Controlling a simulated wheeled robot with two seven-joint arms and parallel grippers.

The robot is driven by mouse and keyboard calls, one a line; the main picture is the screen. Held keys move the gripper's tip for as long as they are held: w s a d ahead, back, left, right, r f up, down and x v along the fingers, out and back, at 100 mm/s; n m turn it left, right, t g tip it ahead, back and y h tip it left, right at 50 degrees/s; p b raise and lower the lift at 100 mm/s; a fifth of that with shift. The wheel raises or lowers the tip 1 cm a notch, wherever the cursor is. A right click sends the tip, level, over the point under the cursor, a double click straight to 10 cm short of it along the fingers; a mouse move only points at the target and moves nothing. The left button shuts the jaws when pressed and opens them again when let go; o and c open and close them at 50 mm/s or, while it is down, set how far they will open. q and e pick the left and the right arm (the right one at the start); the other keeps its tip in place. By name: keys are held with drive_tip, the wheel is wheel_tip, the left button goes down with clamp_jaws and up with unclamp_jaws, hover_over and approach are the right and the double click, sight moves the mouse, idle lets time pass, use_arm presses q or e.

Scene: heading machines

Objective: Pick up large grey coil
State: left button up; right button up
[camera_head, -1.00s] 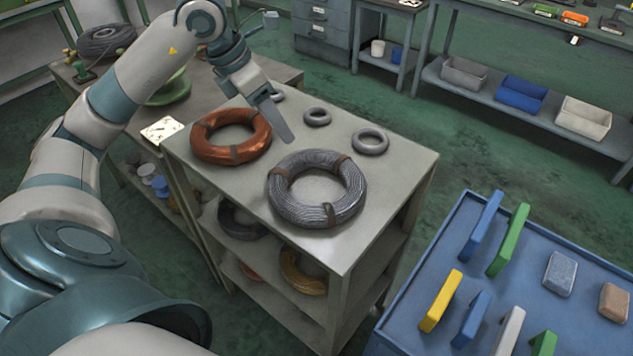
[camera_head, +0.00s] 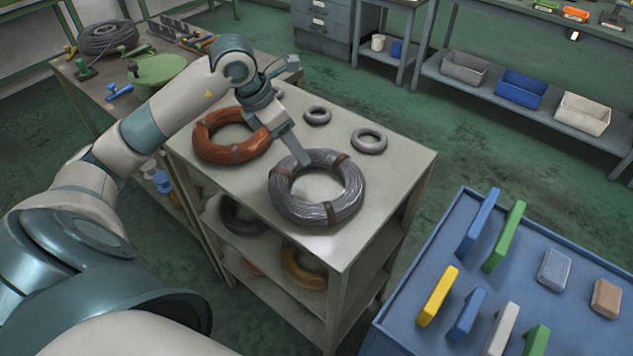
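The large grey coil (camera_head: 341,209) lies flat on the top of the grey shelf unit (camera_head: 385,198), with brown bands around it. My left gripper (camera_head: 301,160) points down at the coil's far-left rim, its fingers overlapping that part in the picture. I see the fingers as one narrow shape, so I cannot tell whether they are open or shut, or whether they touch the coil. My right gripper is not in view.
A copper coil (camera_head: 215,153) lies left of the grey coil, close to my arm. Two small grey rings (camera_head: 369,140) (camera_head: 318,115) lie behind it. A blue cart (camera_head: 520,285) with upright coloured blocks stands at the right. Green floor separates the cart and shelf unit.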

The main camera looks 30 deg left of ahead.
use_arm(q)
drive_tip(key=shift+w+f+p, duration=0.25)
drive_tip(key=shift+f+p, duration=0.25)
drive_tip(key=shift+f, duration=0.05)
drive_tip(key=p+x, duration=0.1)
drive_tip(key=x, duration=0.2)
drive_tip(key=shift+a, duration=0.1)
drive_tip(key=shift+w+f, duration=0.2)
drive_tip(key=shift+f, duration=0.2)
drive_tip(key=shift+r, duration=0.1)
clamp_jaws()
